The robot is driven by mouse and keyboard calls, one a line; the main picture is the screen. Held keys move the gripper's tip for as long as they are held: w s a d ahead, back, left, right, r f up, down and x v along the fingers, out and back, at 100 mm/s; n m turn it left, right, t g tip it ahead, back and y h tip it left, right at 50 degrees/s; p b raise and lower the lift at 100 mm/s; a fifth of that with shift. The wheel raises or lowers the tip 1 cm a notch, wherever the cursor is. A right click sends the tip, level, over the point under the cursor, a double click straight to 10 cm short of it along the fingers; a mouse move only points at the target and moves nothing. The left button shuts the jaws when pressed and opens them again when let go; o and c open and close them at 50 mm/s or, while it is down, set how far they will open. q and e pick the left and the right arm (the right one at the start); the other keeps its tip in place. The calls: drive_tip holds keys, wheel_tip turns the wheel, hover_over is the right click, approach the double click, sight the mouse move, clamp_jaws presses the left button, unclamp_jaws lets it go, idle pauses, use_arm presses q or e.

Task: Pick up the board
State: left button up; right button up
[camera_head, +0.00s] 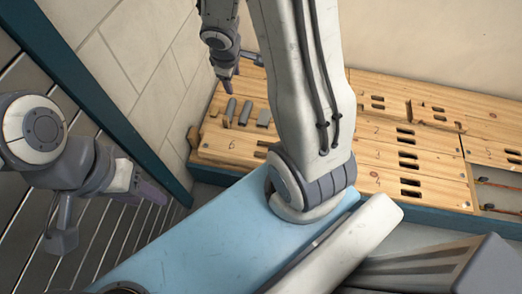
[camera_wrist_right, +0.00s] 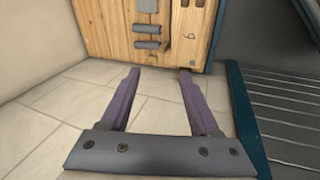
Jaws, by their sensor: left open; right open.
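Several wooden boards with slots and numbers lie side by side on a low platform in the head view. The board numbered 6 (camera_head: 215,142) is at the near left, partly hidden behind my right arm; it also shows at the top of the right wrist view (camera_wrist_right: 203,45). The board numbered 2 (camera_head: 385,128) and the board numbered 5 (camera_head: 490,150) lie further right. My right gripper (camera_head: 228,82) is open and empty above the platform's left end. In the right wrist view, its fingers (camera_wrist_right: 157,72) point towards board 6, with floor between them. My left gripper (camera_head: 152,190) is open and empty at the left, away from the boards.
Several small grey pieces (camera_head: 247,112) lie on the wood at the left; they also show in the right wrist view (camera_wrist_right: 147,29). A teal-edged slatted panel (camera_head: 100,95) stands at the left. Pale walls (camera_head: 430,40) close off the back. Tiled floor (camera_wrist_right: 60,110) is clear below the right gripper.

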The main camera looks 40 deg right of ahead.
drive_tip(key=s+d+f+y+b, duration=0.1)
drive_tip(key=f+b, duration=0.5)
drive_tip(key=f, duration=0.6)
drive_tip(key=s+d+f+y+b, duration=0.2)
drive_tip(key=d+f+b, duration=0.3)
drive_tip(key=f, duration=0.8)
drive_tip(key=s+d+f+n+y+b, duration=0.1)
drive_tip(key=s+d+f+b, duration=0.3)
drive_tip(key=f, duration=0.9)
drive_tip(key=shift+g+y+b, duration=0.3)
drive_tip(key=shift+b, duration=1.45)
drive_tip(key=b+x, duration=0.4)
drive_tip(key=shift+s+f+b, duration=0.1)
drive_tip(key=shift+s+b, duration=0.05)
drive_tip(key=shift+b, duration=0.15)
drive_tip(key=shift+a+f+b, duration=0.15)
drive_tip(key=shift+f+b, duration=0.25)
drive_tip(key=shift+f, duration=0.05)
use_arm(q)
wheel_tip(320, 180, down, 27)
drive_tip(key=shift+r, duration=0.15)
use_arm(e)
drive_tip(key=shift+r, duration=0.1)
use_arm(q)
drive_tip(key=shift+s+d, duration=0.1)
use_arm(e)
clamp_jaws()
